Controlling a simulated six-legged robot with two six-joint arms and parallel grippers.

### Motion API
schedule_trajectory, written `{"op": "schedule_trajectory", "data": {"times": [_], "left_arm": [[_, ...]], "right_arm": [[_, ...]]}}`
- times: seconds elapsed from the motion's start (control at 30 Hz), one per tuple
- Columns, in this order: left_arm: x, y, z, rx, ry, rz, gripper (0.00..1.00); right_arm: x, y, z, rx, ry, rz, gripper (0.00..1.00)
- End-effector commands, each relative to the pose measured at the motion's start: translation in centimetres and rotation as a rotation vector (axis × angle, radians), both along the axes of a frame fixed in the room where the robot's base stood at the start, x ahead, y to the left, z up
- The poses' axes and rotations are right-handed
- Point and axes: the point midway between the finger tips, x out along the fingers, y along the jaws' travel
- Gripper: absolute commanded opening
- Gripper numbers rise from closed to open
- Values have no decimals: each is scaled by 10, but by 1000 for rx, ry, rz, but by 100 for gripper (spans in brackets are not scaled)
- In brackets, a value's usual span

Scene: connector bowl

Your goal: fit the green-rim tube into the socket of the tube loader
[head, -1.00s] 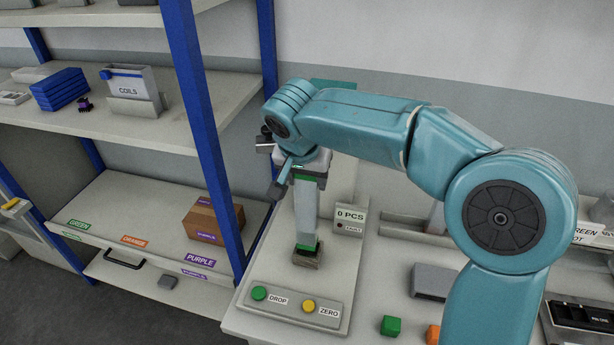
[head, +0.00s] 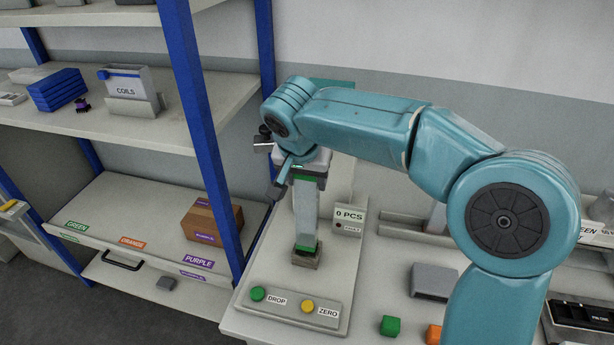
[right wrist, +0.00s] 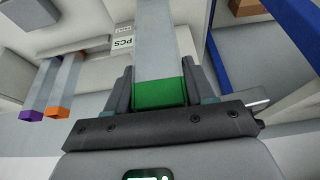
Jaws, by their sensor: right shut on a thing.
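The green-rim tube (head: 306,215) stands upright as a grey square tube with green bands at its top and bottom. Its lower end meets the small brownish socket (head: 306,262) of the tube loader (head: 255,277); how deep it sits inside I cannot tell. My right gripper (head: 308,178) is at the tube's top, pointing down. In the right wrist view its fingers are shut on the green band (right wrist: 160,93), one on each side, and the tube runs away from them. My left gripper is out of view.
The loader carries a green DROP button (head: 257,293), a yellow ZERO button (head: 308,306) and a "0 PCS" display (head: 349,215). A blue-posted shelf (head: 205,130) stands close on the left. A green cube (head: 390,325) lies to the right. Purple-rim (right wrist: 35,100) and orange-rim (right wrist: 66,90) tubes show in the wrist view.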

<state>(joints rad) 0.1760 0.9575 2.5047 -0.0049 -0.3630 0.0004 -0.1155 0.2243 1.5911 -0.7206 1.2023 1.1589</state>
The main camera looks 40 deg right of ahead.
Motion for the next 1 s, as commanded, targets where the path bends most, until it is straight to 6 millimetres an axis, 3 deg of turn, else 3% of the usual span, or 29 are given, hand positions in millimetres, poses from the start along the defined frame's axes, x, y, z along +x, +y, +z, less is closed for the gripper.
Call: {"op": "schedule_trajectory", "data": {"times": [1.0], "left_arm": [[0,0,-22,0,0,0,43]], "right_arm": [[0,0,-24,0,-1,0,0]]}}
